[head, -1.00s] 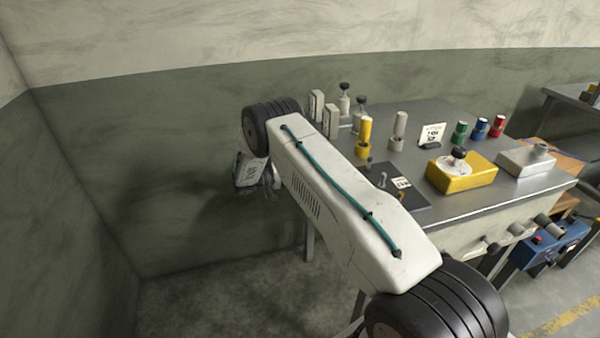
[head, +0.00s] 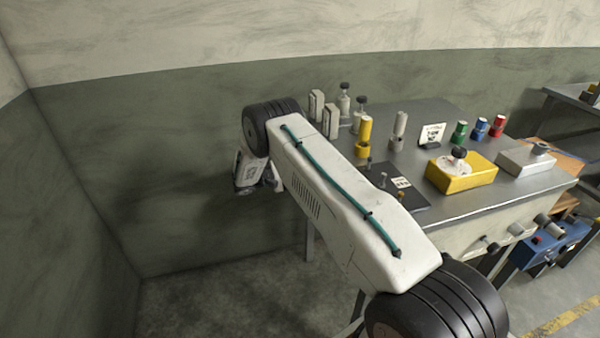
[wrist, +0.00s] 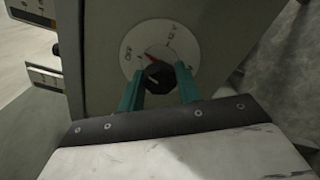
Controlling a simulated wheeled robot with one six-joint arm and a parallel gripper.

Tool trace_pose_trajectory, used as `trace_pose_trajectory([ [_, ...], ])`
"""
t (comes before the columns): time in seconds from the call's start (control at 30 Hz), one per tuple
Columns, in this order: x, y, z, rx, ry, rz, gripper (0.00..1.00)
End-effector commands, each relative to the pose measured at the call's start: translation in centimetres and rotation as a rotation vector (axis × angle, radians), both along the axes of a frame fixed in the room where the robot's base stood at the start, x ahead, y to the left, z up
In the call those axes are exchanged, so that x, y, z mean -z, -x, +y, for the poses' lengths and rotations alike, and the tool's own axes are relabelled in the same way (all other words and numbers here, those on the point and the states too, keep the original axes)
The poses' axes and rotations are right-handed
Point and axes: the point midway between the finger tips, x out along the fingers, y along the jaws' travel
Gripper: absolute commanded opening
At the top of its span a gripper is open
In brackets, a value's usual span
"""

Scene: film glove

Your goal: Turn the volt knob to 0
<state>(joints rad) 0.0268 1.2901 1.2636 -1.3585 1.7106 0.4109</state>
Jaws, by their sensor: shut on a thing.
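In the wrist view a black knob (wrist: 155,77) sits on a round white dial (wrist: 184,38) fixed to a grey-green panel. My gripper (wrist: 158,84) has its two teal fingers on either side of the knob and is shut on it. A red pointer on the dial points up and left, towards a mark that looks like "OFF". Another label stands at the upper right, too small to read surely. I see no clear 0. In the head view my gripper (head: 246,172) is beyond the far end of my arm, and the knob is hidden.
A grey metal bench (head: 450,212) stands right of my arm, holding a yellow box (head: 462,177), a pale box (head: 525,162), and several coloured cylinders. A blue box (head: 550,245) is at the lower right. In the wrist view pale labelled parts (wrist: 43,78) stand left of the panel.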

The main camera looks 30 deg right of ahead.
Motion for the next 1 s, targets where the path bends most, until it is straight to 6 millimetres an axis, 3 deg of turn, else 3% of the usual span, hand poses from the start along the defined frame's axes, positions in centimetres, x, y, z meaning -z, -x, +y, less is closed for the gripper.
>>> trace_pose_trajectory([
  [0.43,0.01,-0.08,0.03,-0.003,-0.075,0.257,0.11],
  [1.0,0.02,-0.07,0.03,-0.003,-0.091,0.314,0.11],
])
